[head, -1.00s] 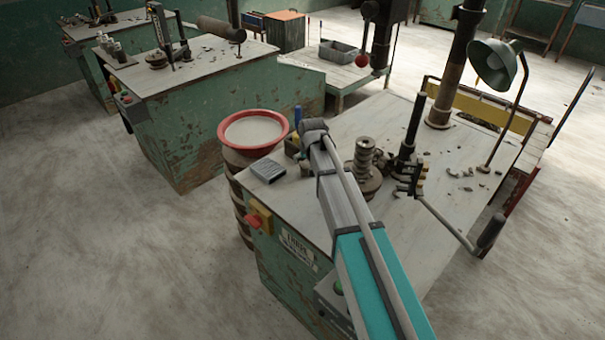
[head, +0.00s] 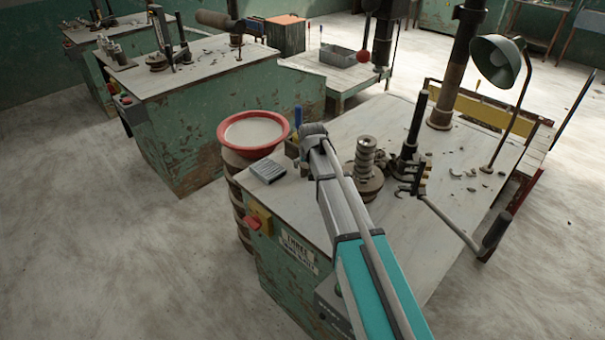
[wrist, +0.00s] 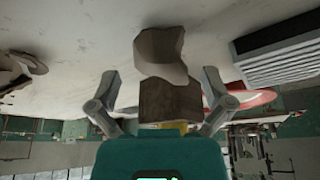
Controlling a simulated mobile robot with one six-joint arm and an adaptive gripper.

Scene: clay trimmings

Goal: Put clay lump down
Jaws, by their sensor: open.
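In the wrist view, my gripper (wrist: 160,76) has its two fingers spread wide. The grey-brown clay lump (wrist: 160,48) lies between and just beyond the fingertips, with visible gaps on both sides. It appears to be against the pale bench top (wrist: 85,55); whether it touches fully I cannot tell. A darker brown block-like thing (wrist: 170,101) shows behind the lump, nearer my palm. In the head view my wrist is over the near bench (head: 330,245), and my arm hides the lump and the fingertips.
A grey ridged block (head: 267,171) lies near the bench's left edge; it also shows in the wrist view (wrist: 285,55). A red-rimmed basin (head: 222,130) stands beyond it. A ringed spindle (head: 366,158), a crank (head: 492,236) and clay scraps (head: 470,174) are right of my arm.

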